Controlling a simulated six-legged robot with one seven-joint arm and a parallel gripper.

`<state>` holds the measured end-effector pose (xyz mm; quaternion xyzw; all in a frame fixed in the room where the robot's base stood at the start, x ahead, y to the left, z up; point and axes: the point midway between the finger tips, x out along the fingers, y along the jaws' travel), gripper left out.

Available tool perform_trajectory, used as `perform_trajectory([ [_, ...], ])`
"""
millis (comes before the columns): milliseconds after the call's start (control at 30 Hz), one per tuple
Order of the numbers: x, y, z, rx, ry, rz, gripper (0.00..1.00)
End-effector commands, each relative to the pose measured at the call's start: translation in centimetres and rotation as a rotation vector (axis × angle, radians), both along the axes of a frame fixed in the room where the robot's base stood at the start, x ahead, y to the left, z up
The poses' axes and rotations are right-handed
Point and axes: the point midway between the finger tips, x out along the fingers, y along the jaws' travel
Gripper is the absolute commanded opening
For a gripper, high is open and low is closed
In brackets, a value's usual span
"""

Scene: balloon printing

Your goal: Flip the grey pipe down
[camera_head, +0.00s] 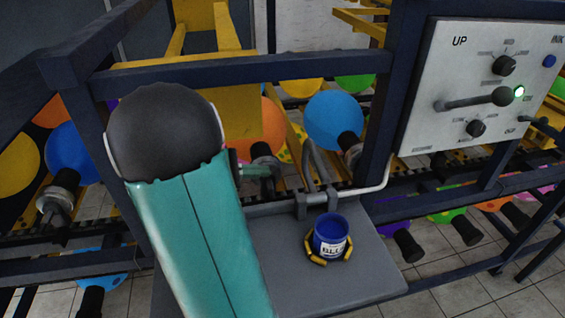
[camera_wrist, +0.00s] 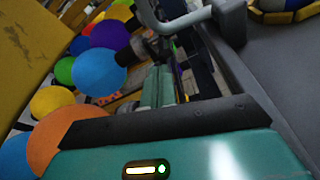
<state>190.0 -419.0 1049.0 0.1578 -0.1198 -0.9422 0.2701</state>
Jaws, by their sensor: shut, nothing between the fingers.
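The grey pipe (camera_head: 318,166) stands raised, a bent tube rising from a hinge bracket at the back edge of a grey platform (camera_head: 268,248). In the wrist view the pipe (camera_wrist: 152,17) curves across the top, beside its bracket. My gripper (camera_head: 272,170) is shut and empty, just left of the pipe and apart from it in the head view. In the wrist view the teal gripper (camera_wrist: 164,88) points up the picture, below the pipe. My arm hides part of the platform's left side.
A blue ink can (camera_head: 330,238) sits in a yellow holder on the platform, right of my arm. A control panel (camera_head: 480,85) with a lever is at the right. Dark frame bars (camera_head: 250,70) cross behind my arm. Several coloured balloons (camera_head: 335,120) line the conveyor behind.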

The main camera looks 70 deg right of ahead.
Motion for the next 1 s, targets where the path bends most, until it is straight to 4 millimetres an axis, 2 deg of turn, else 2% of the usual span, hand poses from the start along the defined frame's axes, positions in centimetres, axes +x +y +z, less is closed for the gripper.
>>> perform_trajectory([
  [500,-0.6,0.1,-0.4,0.003,0.026,0.013,0.0],
  [667,-2.3,-1.1,-0.8,0.003,0.025,0.008,0.0],
  [1000,-7.0,-4.6,-2.1,0.003,0.025,0.007,0.0],
])
